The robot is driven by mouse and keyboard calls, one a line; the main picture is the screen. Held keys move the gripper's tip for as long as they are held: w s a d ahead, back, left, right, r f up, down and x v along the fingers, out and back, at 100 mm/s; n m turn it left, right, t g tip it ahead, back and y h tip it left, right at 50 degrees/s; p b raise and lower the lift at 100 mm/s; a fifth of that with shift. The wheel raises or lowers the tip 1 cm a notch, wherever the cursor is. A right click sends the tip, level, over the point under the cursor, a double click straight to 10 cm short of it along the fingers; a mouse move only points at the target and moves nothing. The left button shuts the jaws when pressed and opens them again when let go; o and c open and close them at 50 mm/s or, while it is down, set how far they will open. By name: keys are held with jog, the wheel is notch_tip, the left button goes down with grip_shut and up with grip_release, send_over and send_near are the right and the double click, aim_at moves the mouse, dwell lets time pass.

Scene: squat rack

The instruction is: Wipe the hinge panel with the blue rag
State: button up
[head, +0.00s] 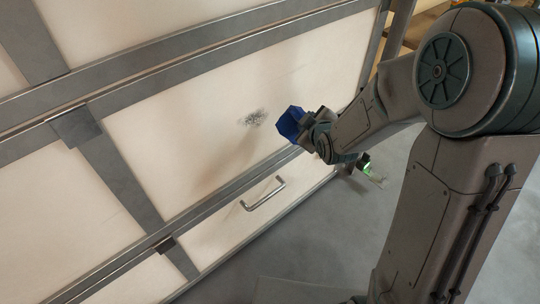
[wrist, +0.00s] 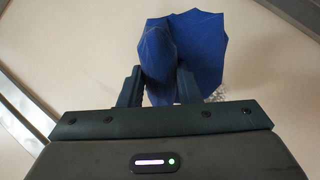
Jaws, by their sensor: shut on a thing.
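The blue rag (head: 290,124) is held in my gripper (head: 312,128) in front of a pale panel with a grey metal frame. In the wrist view the rag (wrist: 205,50) is bunched between the two fingers of my gripper (wrist: 160,85) and spreads out past their tips. The hinge panel (head: 180,110) is cream coloured and carries a dark speckled smudge (head: 254,118) just left of the rag. In the wrist view part of the smudge (wrist: 218,92) shows beside the rag's lower right edge. I cannot tell whether the rag touches the panel.
A metal bar handle (head: 263,193) sits on the lower panel, below the smudge. Grey frame bars (head: 200,48) run above and below the panel. The grey floor (head: 300,245) at the lower middle looks mostly clear.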

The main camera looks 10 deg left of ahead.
aim_at(281, 131)
jog(key=s+a+f+n+y+b, duration=0.1)
jog(key=b, duration=0.1)
jog(key=s+a+f+n+y+b, duration=0.1)
jog(key=a+y+b, duration=0.1)
jog(key=s+a+f+n+y+b, duration=0.1)
jog(key=a+y+b, duration=0.1)
jog(key=shift+s+a+t, duration=0.1)
jog(key=shift+s+t, duration=0.15)
jog(key=shift+t, duration=0.15)
jog(key=s+a+n+y+b, duration=0.3)
jog(key=s+a+y+b, duration=0.1)
jog(key=s+b, duration=0.1)
jog(key=shift+g, duration=0.4)
jog(key=x, duration=0.5)
jog(key=shift+w+a+r+p, duration=0.2)
jog(key=shift+a+r+p, duration=0.15)
jog(key=shift+b+x, duration=0.5)
jog(key=shift+x, duration=0.5)
